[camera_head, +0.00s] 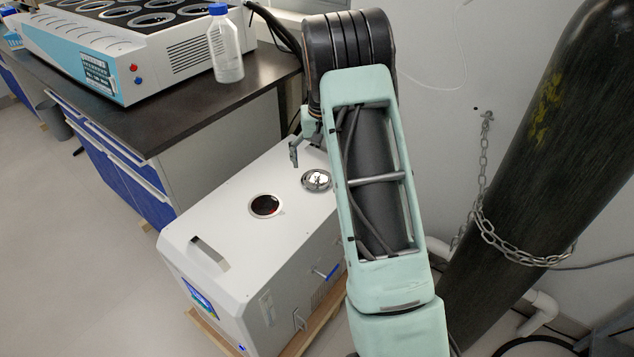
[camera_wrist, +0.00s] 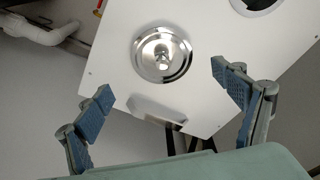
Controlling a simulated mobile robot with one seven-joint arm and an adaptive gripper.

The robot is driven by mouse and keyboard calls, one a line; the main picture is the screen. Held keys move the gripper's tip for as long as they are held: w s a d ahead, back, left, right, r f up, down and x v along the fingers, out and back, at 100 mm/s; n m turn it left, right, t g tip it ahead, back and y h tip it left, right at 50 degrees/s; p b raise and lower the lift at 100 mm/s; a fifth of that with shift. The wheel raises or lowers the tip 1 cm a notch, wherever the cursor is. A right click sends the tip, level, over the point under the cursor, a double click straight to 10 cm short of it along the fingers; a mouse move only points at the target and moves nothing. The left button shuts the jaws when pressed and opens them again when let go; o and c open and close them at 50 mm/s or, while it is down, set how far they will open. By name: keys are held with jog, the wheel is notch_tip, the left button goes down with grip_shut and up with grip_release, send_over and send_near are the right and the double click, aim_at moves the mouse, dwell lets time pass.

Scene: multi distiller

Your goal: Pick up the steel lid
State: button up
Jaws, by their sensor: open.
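The steel lid (camera_head: 316,180) is a round, shiny disc with a small knob. It lies on the white top of the boxy machine (camera_head: 222,232), to the right of that machine's round dark opening (camera_head: 265,206). In the wrist view the lid (camera_wrist: 162,55) shows whole, knob toward the camera, ahead of the fingertips and between their lines. My gripper (camera_wrist: 162,84) is open and empty, with its two blue-padded fingers wide apart. In the head view only part of my gripper (camera_head: 294,152) shows, above and behind the lid; my arm hides the rest.
A dark-topped bench (camera_head: 150,128) stands at the left with a multi-well heating unit (camera_head: 125,50) and a blue-capped clear bottle (camera_head: 225,50). A large dark gas cylinder (camera_head: 545,150) with a chain (camera_head: 520,258) stands at the right.

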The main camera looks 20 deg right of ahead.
aim_at(317, 175)
jog(key=f, duration=0.2)
jog(key=f+b, duration=0.1)
jog(key=f, duration=0.1)
jog(key=f+b, duration=0.1)
jog(key=f, duration=0.1)
jog(key=shift+w+a+f, duration=0.15)
jog(key=shift+w, duration=0.25)
